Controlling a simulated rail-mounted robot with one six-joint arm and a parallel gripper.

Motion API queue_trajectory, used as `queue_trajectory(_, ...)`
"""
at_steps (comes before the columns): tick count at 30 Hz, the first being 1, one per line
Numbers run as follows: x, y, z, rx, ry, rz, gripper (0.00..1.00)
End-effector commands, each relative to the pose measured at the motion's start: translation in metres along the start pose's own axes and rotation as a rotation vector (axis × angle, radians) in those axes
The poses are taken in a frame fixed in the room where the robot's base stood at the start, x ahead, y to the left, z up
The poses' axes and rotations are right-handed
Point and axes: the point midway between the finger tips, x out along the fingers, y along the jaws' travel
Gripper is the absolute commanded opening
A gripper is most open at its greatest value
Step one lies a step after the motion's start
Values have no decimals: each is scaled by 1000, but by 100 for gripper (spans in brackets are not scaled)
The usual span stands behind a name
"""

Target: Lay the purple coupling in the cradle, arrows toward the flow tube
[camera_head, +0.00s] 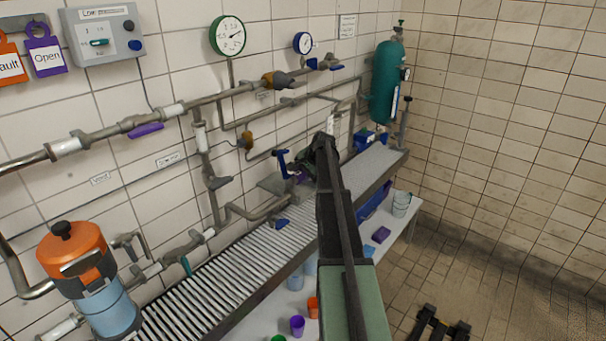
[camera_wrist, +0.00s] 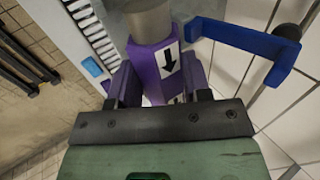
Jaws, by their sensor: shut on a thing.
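The purple coupling (camera_wrist: 152,62) sits between the two fingers of my gripper (camera_wrist: 163,82) in the wrist view. A white label on it bears a black arrow that points down the picture, toward my gripper's body. A grey cylinder (camera_wrist: 150,20) adjoins its upper end. In the head view only a little purple (camera_head: 302,177) shows beside my gripper (camera_head: 306,172), above the far side of the conveyor; my arm hides much there. I cannot tell the cradle or the flow tube for sure.
A blue bracket (camera_wrist: 245,40) is close on the right in the wrist view; it also shows in the head view (camera_head: 283,162). Wall pipes (camera_head: 262,208) run behind the roller conveyor (camera_head: 225,270). A lower bench holds cups, including a purple one (camera_head: 297,326).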

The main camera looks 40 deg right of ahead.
Motion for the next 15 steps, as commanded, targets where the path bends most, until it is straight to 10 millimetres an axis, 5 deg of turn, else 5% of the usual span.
queue_trajectory(15, 40, 23, 0, 0, 0, 0, 10)
